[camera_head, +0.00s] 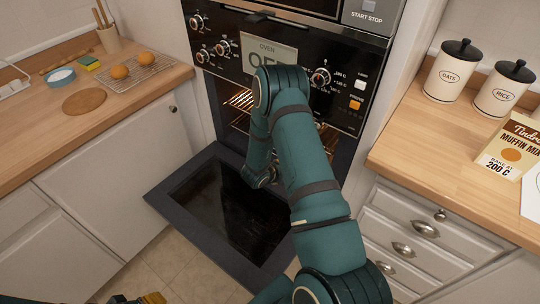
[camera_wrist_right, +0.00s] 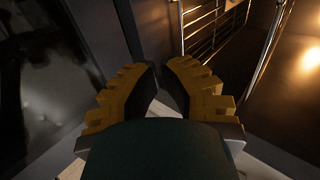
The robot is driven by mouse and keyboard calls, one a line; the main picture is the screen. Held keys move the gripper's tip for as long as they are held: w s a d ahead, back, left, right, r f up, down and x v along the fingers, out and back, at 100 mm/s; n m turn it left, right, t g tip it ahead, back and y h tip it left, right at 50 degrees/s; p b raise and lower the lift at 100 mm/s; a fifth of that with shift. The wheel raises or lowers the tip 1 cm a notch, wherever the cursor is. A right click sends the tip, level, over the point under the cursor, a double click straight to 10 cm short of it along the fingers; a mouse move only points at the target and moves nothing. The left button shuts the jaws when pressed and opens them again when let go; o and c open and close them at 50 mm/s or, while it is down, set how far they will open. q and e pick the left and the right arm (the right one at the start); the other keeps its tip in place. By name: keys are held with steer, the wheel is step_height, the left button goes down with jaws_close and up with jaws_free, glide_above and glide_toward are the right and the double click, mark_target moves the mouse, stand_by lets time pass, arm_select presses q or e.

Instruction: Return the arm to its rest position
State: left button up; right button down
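My right arm (camera_head: 302,150) rises from the bottom right in the head view, bends in front of the oven's control panel and reaches down over the open oven door (camera_head: 180,222). Its gripper is hidden behind the forearm there. In the right wrist view the right gripper (camera_wrist_right: 158,78) shows two yellow-backed fingers with dark pads. Their tips come close together with nothing seen between them, and whether they touch is unclear. Only a yellow bit of my left gripper (camera_head: 150,298) shows at the bottom left edge of the head view.
The oven (camera_head: 275,55) has its door lowered, with racks (camera_head: 238,99) inside; metal rails (camera_wrist_right: 205,25) show close beyond my right fingers. A left counter (camera_head: 135,105) and a right counter (camera_head: 425,155) flank it.

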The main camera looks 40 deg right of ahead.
steer(key=shift+a, duration=0.15)
steer(key=s+a+n+t+y, duration=0.1)
steer(key=a+n+t+y, duration=0.2)
steer(key=a+n+y, duration=1.1)
steer(key=s+a+r+n+g, duration=0.1)
steer(key=s+a+r+n, duration=0.1)
steer(key=s+a+n, duration=0.3)
steer(key=s+a+r+n+g, duration=0.1)
steer(key=s+a+n, duration=0.5)
steer(key=a+n, duration=0.7)
steer(key=a+g, duration=0.1)
steer(key=a, duration=0.3)
steer(key=shift+s+a+r+h, duration=0.25)
steer(key=shift+a+r+h, duration=0.15)
steer(key=shift+d, duration=0.1)
